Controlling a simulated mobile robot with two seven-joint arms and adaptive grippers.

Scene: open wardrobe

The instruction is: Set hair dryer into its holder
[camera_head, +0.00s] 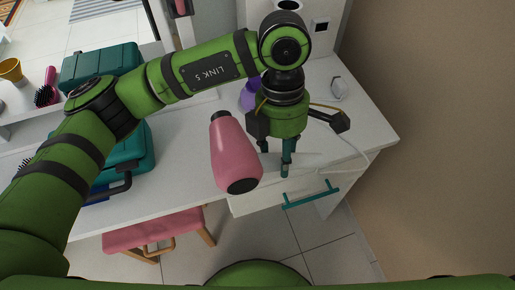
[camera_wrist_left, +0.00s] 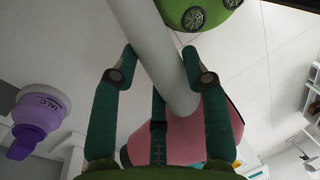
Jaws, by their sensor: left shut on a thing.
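The hair dryer has a pink body with black ends (camera_head: 234,158) and a pale grey handle, which shows in the left wrist view (camera_wrist_left: 150,45). My left gripper (camera_head: 276,170) is shut on the handle, and its fingers straddle it. The dryer is tilted, over the front part of the white tabletop. Part of the pink body (camera_wrist_left: 185,140) is hidden behind my fingers in the wrist view. A white round piece with a dark opening (camera_head: 288,5) at the top edge may be the holder; it is partly cut off. My right gripper is not in view.
A purple talc bottle (camera_head: 249,94) stands behind my gripper. A white plug (camera_head: 339,88) and cord (camera_head: 360,152) lie at the right. A drawer with a teal handle (camera_head: 311,195) and a pink stool (camera_head: 155,229) are below.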

